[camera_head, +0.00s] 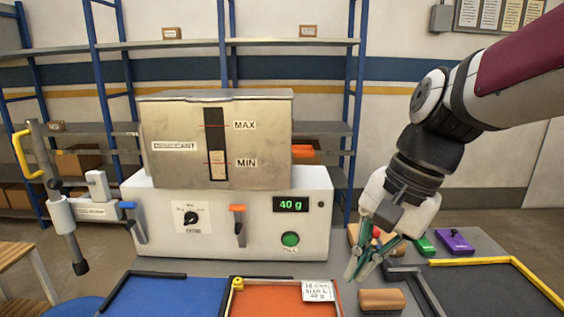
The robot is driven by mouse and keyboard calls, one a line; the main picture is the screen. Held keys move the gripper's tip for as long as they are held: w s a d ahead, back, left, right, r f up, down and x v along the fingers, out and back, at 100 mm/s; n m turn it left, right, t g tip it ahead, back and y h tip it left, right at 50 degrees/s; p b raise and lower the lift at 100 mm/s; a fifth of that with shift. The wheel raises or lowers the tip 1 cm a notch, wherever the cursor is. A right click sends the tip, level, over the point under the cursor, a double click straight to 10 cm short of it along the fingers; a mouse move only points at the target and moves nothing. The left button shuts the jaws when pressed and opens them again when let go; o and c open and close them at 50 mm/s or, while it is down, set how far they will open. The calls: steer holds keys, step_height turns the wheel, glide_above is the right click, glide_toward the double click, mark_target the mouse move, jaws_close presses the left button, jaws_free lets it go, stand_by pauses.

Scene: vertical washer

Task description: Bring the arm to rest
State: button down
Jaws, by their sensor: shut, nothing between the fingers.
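My gripper (362,262) hangs at the right of the view, its green fingers pointing down and shut with nothing seen between them. It is right of the white washer machine (165,225), above the grey table. The arm reaches in from the upper right. A brown block (382,300) lies on the table below and a little right of the fingertips, apart from them. Another brown piece is partly hidden behind the gripper.
The machine carries a metal desiccant tank (265,130) and a display reading 40 g. A green piece (424,246) and a purple piece (455,241) lie right of the gripper. Blue, orange (265,301) and dark trays line the front. A grey pipe with a yellow handle (20,153) stands left.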

steer(key=s+d+n+t+h, duration=0.3)
steer(key=s+d+n, duration=0.4)
steer(key=s, duration=0.5)
steer(key=shift+s+d+f+n+t+p, duration=0.2)
steer(key=shift+d+n+t+p, duration=0.1)
steer(key=shift+d+p, duration=0.15)
